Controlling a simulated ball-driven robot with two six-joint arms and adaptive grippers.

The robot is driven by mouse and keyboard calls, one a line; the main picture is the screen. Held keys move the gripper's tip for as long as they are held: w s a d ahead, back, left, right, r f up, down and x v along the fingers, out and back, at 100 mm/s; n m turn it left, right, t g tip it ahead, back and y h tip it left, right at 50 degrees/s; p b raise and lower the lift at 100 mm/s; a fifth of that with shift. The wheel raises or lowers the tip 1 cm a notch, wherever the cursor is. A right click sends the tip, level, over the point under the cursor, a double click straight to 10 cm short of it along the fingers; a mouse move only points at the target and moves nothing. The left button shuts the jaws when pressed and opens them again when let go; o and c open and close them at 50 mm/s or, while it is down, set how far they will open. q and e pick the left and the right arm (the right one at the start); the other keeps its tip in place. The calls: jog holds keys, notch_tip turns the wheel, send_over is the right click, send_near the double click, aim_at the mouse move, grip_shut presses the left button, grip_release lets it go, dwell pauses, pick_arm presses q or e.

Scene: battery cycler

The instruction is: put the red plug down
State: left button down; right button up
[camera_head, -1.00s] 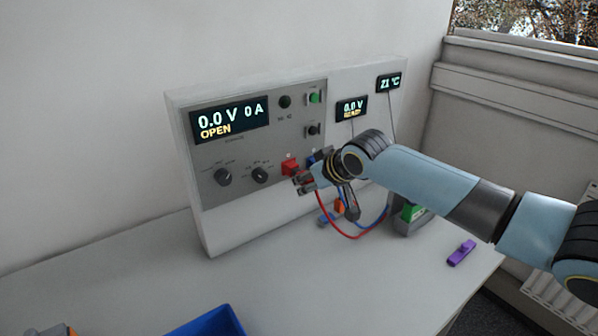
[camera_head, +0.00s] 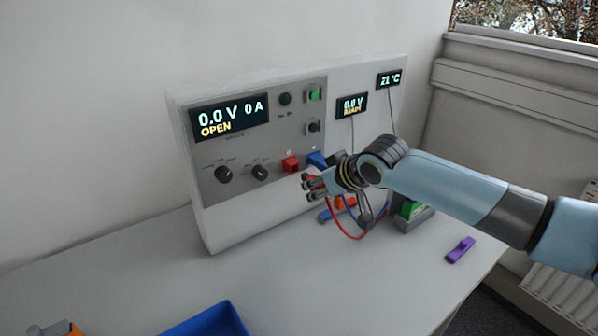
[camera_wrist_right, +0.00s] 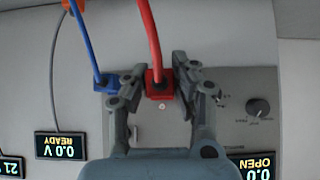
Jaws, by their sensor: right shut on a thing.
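My right gripper (camera_head: 313,186) is in front of the cycler panel, below and right of the red socket (camera_head: 290,164). It is shut on the red plug (camera_wrist_right: 159,84), whose red cable runs up the wrist view and hangs in a loop in the head view. Little of the plug shows between the fingers in the head view. The red socket shows no plug in it. The blue socket (camera_head: 317,160) is to its right. A blue block with a blue cable (camera_wrist_right: 86,45) sits beside the left finger in the wrist view. My left gripper is not in view.
The cycler (camera_head: 235,215) stands on a grey table (camera_head: 300,275) whose front middle is clear. A blue tray (camera_head: 210,322) is at the front edge. An orange and blue item (camera_head: 338,207), a green and grey block (camera_head: 413,212) and a purple piece (camera_head: 460,250) lie right.

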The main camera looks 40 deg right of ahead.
jog(key=shift+a, duration=0.1)
dwell(0.6)
jog(key=w+a+n+y+b, duration=0.2)
jog(key=a+n+b, duration=0.1)
jog(key=a+b, duration=0.95)
jog(key=s+a+n+g+y+b, duration=0.1)
jog(key=s+a+n+y+b, duration=0.2)
jog(key=s+a+b, duration=0.4)
jog(key=a+n+b, duration=0.1)
jog(key=a+b, duration=0.1)
jog(key=b, duration=0.3)
jog(key=shift+r+y, duration=0.3)
jog(key=shift+r, duration=0.05)
